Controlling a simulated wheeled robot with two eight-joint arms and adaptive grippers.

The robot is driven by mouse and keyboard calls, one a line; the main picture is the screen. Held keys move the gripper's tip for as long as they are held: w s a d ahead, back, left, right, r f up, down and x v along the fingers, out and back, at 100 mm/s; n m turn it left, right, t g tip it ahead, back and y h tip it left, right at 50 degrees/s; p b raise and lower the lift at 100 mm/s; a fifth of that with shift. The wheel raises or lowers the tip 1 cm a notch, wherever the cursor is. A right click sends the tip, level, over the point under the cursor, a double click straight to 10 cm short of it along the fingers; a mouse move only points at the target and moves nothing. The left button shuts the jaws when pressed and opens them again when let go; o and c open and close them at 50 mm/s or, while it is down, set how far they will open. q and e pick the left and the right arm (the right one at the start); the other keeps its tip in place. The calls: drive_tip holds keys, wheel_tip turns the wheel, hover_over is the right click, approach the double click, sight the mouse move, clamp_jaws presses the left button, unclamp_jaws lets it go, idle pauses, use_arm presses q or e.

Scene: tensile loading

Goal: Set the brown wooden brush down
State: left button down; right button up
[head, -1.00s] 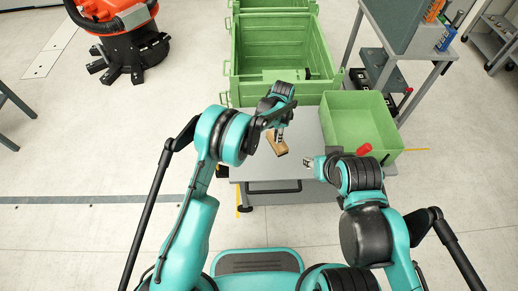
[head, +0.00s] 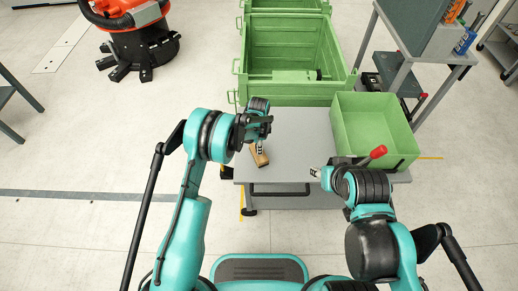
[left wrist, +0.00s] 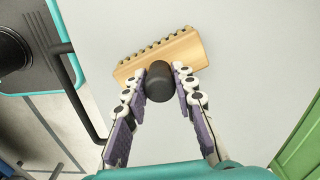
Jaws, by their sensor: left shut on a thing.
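The brown wooden brush (head: 260,156) is over the front left part of the grey table (head: 295,135). My left gripper (head: 260,147) is above it, pointing down. In the left wrist view the brush (left wrist: 165,52) is a tan block with a notched edge and a dark round knob (left wrist: 158,82). My left gripper (left wrist: 160,86) is shut on that knob. I cannot tell whether the brush touches the tabletop. My right gripper (head: 315,173) is at the table's front edge, apart from the brush; its fingers are too small to judge.
A large green crate (head: 290,60) stands behind the table. The tabletop between brush and bin is clear.

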use_arm(q)
drive_tip(key=shift+r, duration=0.15)
drive_tip(key=c, duration=1.6)
unclamp_jaws()
drive_tip(key=shift+f, duration=0.25)
drive_tip(key=shift+c, duration=0.2)
drive_tip(key=o, duration=0.4)
drive_tip(key=shift+r, duration=0.1)
drive_tip(key=shift+r, duration=0.1)
drive_tip(key=shift+r, duration=0.4)
wheel_tip(320, 180, up, 10)
drive_tip(key=p, duration=0.4)
drive_tip(key=shift+r, duration=0.75)
